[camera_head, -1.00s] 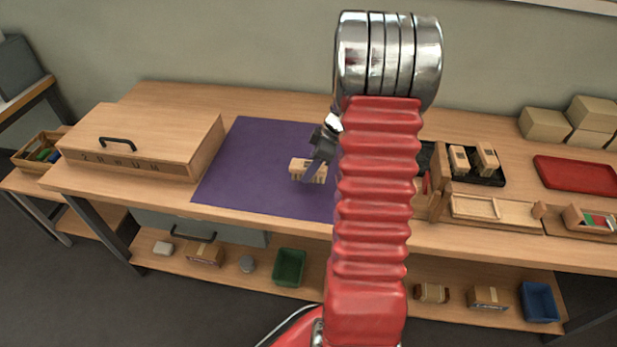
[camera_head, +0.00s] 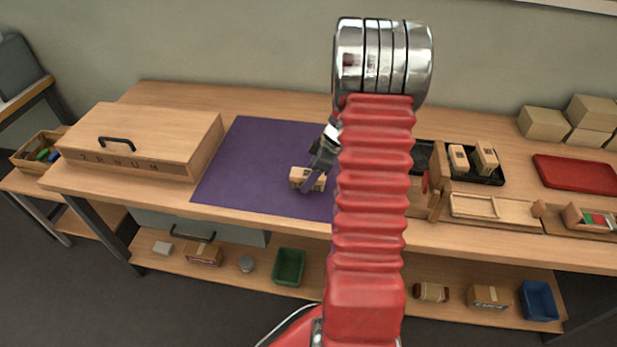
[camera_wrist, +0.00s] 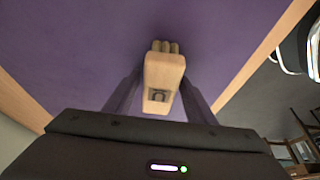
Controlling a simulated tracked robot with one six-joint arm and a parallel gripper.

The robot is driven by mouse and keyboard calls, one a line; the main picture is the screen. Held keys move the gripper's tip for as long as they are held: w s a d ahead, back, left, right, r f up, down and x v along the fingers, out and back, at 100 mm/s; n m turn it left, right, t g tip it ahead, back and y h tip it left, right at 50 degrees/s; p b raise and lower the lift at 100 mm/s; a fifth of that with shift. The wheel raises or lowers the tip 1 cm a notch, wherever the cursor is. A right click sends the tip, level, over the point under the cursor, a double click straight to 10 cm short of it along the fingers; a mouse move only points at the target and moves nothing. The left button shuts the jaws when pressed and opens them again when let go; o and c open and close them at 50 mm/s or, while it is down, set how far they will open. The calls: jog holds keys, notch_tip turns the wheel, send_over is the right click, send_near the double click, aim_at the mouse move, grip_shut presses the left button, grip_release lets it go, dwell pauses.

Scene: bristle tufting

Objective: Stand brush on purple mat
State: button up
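The purple mat (camera_head: 245,175) lies flat on the bench, left of my arm in the head view. My gripper (camera_head: 310,182) is low over its right part and is shut on the brush (camera_head: 298,178), a small pale wooden block with short tufts. In the wrist view the brush (camera_wrist: 164,75) sits between my two dark fingers, its tufts pointing away from the camera toward the mat (camera_wrist: 75,50). The brush is at or just above the mat; contact cannot be made out. My arm hides the mat's right side.
A wooden box with a black handle (camera_head: 140,140) stands left of the mat. Right of my arm are a black tray (camera_head: 490,180) with similar blocks, a wooden fixture (camera_head: 485,206) and a red tray (camera_head: 578,176). The mat's left and middle are clear.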

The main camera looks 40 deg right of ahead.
jog(key=shift+o, duration=0.2)
jog(key=v, duration=1.2)
jog(key=shift+r, duration=0.1)
jog(key=shift+a, duration=0.15)
dwell(0.4)
jog(key=a+r+m+h, duration=0.1)
jog(key=a+r, duration=0.3)
jog(key=a, duration=0.3)
jog(key=s+a+r+m, duration=0.1)
jog(key=a+r, duration=0.2)
jog(key=a, duration=0.3)
jog(key=a+r+m+h, duration=0.1)
jog(key=a+r, duration=0.3)
jog(key=a, duration=0.3)
jog(key=s+a+r+m+t, duration=0.1)
jog(key=s+a+m, duration=0.1)
jog(key=s+a, duration=0.4)
jog(key=s+a+r+m+t, duration=0.1)
jog(key=s+a+r+m, duration=0.1)
jog(key=s+a, duration=0.3)
jog(key=shift+s+a+r+m+h, duration=0.3)
jog(key=shift+s+a+h, duration=0.1)
jog(key=shift+a, duration=1.5)
